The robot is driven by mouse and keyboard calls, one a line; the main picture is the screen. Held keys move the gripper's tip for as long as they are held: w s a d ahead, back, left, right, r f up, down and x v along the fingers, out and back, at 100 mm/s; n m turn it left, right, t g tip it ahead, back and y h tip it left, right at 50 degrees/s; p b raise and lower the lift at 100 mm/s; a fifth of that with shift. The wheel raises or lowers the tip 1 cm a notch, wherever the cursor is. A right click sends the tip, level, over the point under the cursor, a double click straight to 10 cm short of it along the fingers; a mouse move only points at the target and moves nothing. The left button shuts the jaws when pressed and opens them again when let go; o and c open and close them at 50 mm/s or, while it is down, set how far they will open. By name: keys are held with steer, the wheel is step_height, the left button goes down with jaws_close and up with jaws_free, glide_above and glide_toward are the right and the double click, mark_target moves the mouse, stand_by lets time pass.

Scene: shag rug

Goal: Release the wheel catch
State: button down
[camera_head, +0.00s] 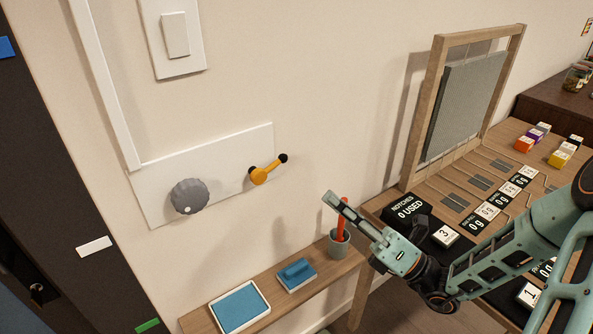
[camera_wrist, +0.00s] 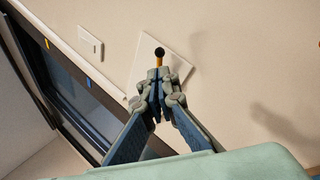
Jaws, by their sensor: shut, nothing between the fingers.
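An orange lever (camera_head: 265,173) with a black knob at its upper right end is mounted on a white wall panel (camera_head: 225,158). A round grey dial (camera_head: 188,196) with a pale dot sits on the same panel, left of the lever. I cannot tell which part is the wheel catch. My gripper (camera_head: 332,199) is shut and empty, to the right of and below the lever in the head view, apart from it. In the wrist view, the orange lever (camera_wrist: 159,61) shows just beyond the fingertips of my gripper (camera_wrist: 160,78), which hide part of the panel (camera_wrist: 178,50).
A wooden shelf (camera_head: 268,284) below holds a blue tray (camera_head: 240,307), a blue block (camera_head: 297,273) and a grey cup (camera_head: 339,244) with a red-orange item. A light switch (camera_head: 175,36) is above the panel. A table with a wooden frame (camera_head: 420,120) stands right.

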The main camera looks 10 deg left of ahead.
mark_target(284, 159)
steer(key=x, duration=0.9)
steer(key=shift+a, duration=0.4)
steer(key=shift+w+r, duration=0.15)
steer(key=shift+r, duration=0.2)
steer(key=shift+r+n+p, duration=0.15)
steer(key=shift+n+p, duration=0.3)
steer(key=shift+n, duration=0.05)
steer(key=shift+r+n+g+h+p, duration=0.15)
steer(key=shift+r+n+g+p, duration=0.1)
steer(key=shift+n+g+p, duration=0.45)
steer(key=shift+r+n+g+h+p, duration=0.15)
steer(key=shift+r+n+g+p, duration=0.25)
steer(key=shift+p, duration=0.35)
steer(key=s+a+r+n+g+h+p, duration=0.2)
steer(key=s+r+n+h+p, duration=0.1)
steer(key=n+p, duration=0.7)
steer(key=r+h, duration=0.1)
steer(key=h, duration=0.1)
steer(key=shift+s+a+g+h, duration=0.2)
steer(key=shift+a+g+h, duration=0.1)
steer(key=shift+a, duration=0.1)
steer(key=shift+d+r, duration=0.1)
